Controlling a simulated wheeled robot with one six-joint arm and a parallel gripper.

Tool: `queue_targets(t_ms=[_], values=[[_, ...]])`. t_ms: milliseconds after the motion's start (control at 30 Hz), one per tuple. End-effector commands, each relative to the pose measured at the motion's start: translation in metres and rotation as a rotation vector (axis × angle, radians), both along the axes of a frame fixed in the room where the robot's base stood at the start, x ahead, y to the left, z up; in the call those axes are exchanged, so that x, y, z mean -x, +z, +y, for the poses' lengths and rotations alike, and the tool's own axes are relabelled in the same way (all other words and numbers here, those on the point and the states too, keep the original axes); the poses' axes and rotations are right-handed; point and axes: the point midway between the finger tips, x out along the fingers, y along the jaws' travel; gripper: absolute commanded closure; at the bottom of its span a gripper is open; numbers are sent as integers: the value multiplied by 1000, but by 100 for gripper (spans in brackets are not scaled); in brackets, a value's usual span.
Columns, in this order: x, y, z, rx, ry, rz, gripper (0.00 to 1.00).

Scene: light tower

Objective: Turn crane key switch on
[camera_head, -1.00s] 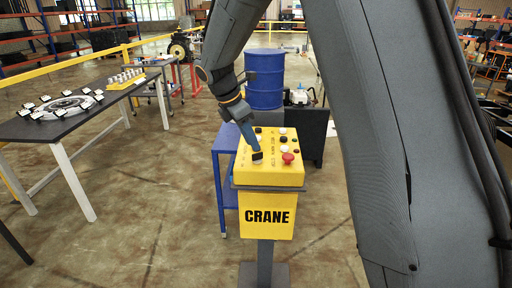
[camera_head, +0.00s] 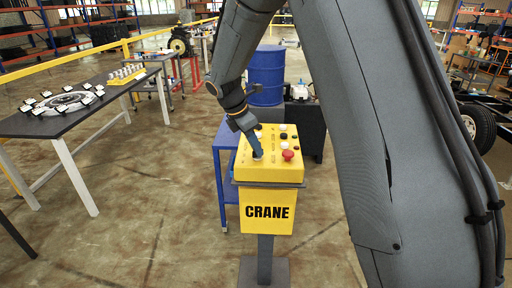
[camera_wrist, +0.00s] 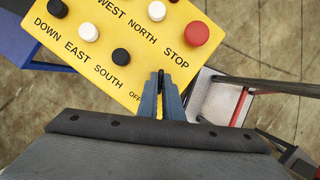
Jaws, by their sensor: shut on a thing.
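The yellow crane control box (camera_head: 268,170) stands on a grey post, with the CRANE label on its front. My gripper (camera_head: 257,152) points down at the front left of its sloped top, at the key switch. In the wrist view my gripper (camera_wrist: 160,88) has its blue fingers closed around a small dark piece, the crane key (camera_wrist: 160,76), beside the OFF label. The fingers hide most of the key switch, so its angle cannot be told. The red STOP button (camera_wrist: 196,34) is beyond the fingers, to their right.
Black and white push buttons (camera_wrist: 156,11) sit close by on the panel. A blue cart (camera_head: 226,160) and a blue barrel (camera_head: 267,78) stand behind the box. A black table (camera_head: 70,110) is at left. The floor in front is open.

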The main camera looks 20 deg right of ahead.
Motion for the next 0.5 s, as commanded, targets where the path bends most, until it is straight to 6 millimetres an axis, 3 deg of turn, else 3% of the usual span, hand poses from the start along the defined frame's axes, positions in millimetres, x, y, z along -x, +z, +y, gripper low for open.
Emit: queue_targets(t_ms=[267,500], values=[[-1,1,0,1,-50,1,100],[-2,1,0,1,-201,0,100]])
